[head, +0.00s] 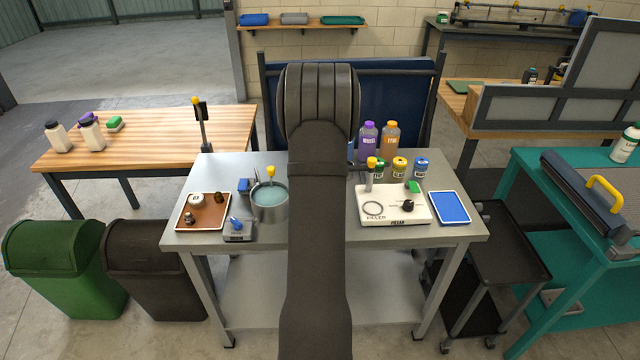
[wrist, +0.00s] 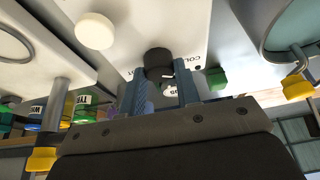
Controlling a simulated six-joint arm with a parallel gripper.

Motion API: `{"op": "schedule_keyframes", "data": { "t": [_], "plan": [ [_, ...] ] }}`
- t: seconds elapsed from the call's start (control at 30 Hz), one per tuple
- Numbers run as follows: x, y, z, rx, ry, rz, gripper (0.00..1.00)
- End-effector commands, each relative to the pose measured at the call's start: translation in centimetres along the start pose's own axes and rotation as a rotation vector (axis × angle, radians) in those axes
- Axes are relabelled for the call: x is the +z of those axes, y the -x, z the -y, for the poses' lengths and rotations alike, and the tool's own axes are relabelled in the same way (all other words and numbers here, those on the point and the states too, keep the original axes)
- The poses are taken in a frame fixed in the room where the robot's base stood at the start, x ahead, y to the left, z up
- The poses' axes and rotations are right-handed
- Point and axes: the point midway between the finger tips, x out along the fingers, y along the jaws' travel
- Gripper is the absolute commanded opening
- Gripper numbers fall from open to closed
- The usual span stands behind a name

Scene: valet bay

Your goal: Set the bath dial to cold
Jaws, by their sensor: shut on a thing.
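The bath dial (wrist: 158,62) is a dark round knob on a pale panel (wrist: 150,25) in the wrist view. The printed word COLD is beside it on the right; a partly hidden label shows on its left. A small white mark shows near the knob's lower edge; I cannot tell exactly which label it points at. My gripper (wrist: 163,84) is shut on the dial, one blue-grey finger on each side. In the head view my arm hides the dial, its panel and the gripper.
A pot (head: 269,200) with a yellow-topped tool stands left of my arm. A white box (head: 393,217) with a black knob and ring is right of it. A white round knob (wrist: 94,31) and a green piece (wrist: 217,78) are near the dial. Bottles stand behind.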

Motion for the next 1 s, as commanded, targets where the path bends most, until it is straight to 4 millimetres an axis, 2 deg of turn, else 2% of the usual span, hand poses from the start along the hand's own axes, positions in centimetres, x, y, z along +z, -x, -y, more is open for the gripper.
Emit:
{"op": "schedule_keyframes", "data": {
  "t": [0.33, 0.37, 0.47, 0.8, 1.0],
  "plan": [
    [0.0, 0.0, 0.0, 0.000, 0.004, 0.000, 0.07],
    [0.0, 0.0, 0.0, 0.000, 0.004, 0.000, 0.32],
    [0.0, 0.0, 0.0, 0.000, 0.004, 0.000, 0.51],
    [0.0, 0.2, 0.0, 0.000, 0.003, 0.000, 0.51],
    [-0.1, 2.5, 0.0, 0.000, 0.003, -0.002, 0.51]
  ]
}}
